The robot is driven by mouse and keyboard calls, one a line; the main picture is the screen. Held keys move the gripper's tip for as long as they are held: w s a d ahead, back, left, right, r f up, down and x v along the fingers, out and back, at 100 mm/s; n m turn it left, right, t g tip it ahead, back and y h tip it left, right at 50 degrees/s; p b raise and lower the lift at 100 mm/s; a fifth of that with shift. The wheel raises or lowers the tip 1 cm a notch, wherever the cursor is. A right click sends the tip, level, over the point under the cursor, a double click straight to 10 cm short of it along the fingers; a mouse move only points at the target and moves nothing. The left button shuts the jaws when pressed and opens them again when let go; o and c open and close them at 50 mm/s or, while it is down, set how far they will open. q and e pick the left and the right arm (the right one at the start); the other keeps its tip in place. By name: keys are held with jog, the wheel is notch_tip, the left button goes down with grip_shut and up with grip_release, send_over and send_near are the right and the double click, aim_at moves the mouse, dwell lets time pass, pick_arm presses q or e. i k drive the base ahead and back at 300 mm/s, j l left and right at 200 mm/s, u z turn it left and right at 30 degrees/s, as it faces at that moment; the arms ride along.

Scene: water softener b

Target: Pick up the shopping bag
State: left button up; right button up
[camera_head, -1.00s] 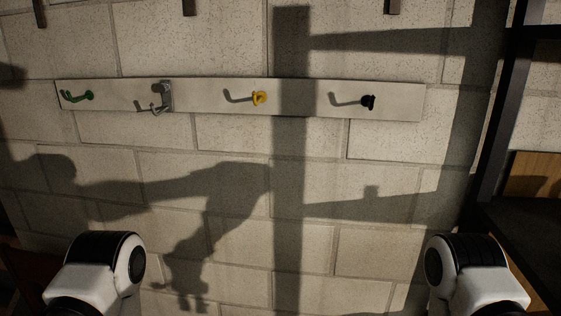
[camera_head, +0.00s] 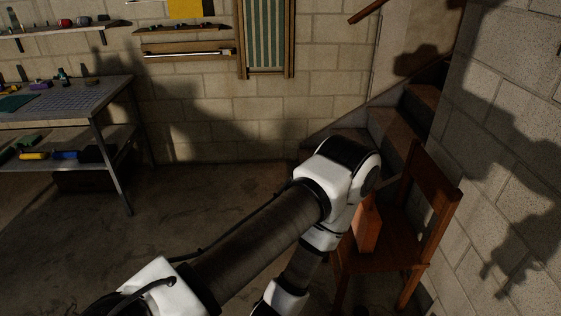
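An orange-brown upright object (camera_head: 367,228) stands on the seat of a wooden chair (camera_head: 437,188), right of the middle. It may be the shopping bag, but I cannot tell for sure, as my arm hides its left side. One of my arms crosses the view from the bottom left, bends in front of the chair and goes back down. Neither of my grippers is in view.
A metal workbench (camera_head: 117,102) with tools stands at the left. Dark stairs (camera_head: 385,128) rise behind the chair, and a block wall (camera_head: 515,110) closes the right side. The concrete floor (camera_head: 190,200) between bench and chair looks clear.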

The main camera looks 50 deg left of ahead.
aim_at(366, 223)
jog(key=u, duration=0.8)
jog(key=i+j+z, duration=0.1)
jog(key=z, duration=0.3)
jog(key=i+j+z, duration=0.1)
jog(key=z, duration=0.3)
jog(key=i+j+z, duration=0.1)
jog(key=j+z, duration=0.15)
jog(key=z, duration=0.2)
jog(key=j+z, duration=0.2)
jog(key=z, duration=0.2)
jog(key=j+z, duration=0.35)
jog(key=j, duration=1.8)
